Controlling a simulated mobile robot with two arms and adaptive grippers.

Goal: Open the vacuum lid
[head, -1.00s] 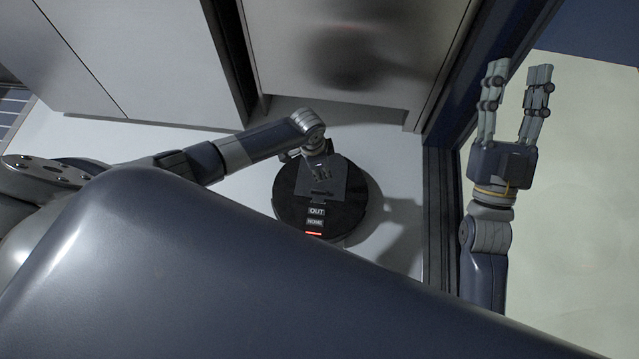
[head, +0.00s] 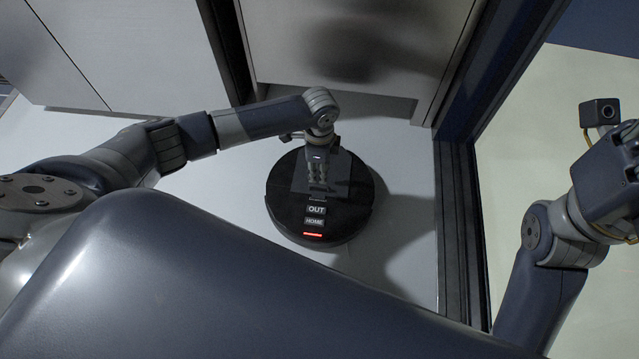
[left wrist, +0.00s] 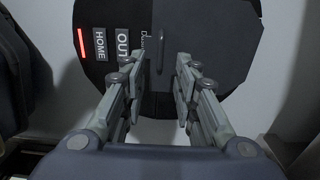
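The vacuum (head: 285,205) is a round black robot cleaner on the floor, with OUT and HOME labels and a red light strip on its near side. Its lid (head: 335,187) is a dark grey panel on top and looks closed. In the left wrist view the vacuum (left wrist: 95,17) shows a raised bar handle (left wrist: 160,50) on the lid. My left gripper (head: 318,183) is over the lid; in the left wrist view its fingers (left wrist: 160,75) are apart, with the handle in line with the gap. Contact cannot be told. My right gripper (head: 610,180) is cut off at the right edge, fingers hidden.
Cabinet fronts (head: 350,45) stand close behind the vacuum, and another pale panel (head: 115,55) is at the left. White floor (head: 405,235) is clear between vacuum and post.

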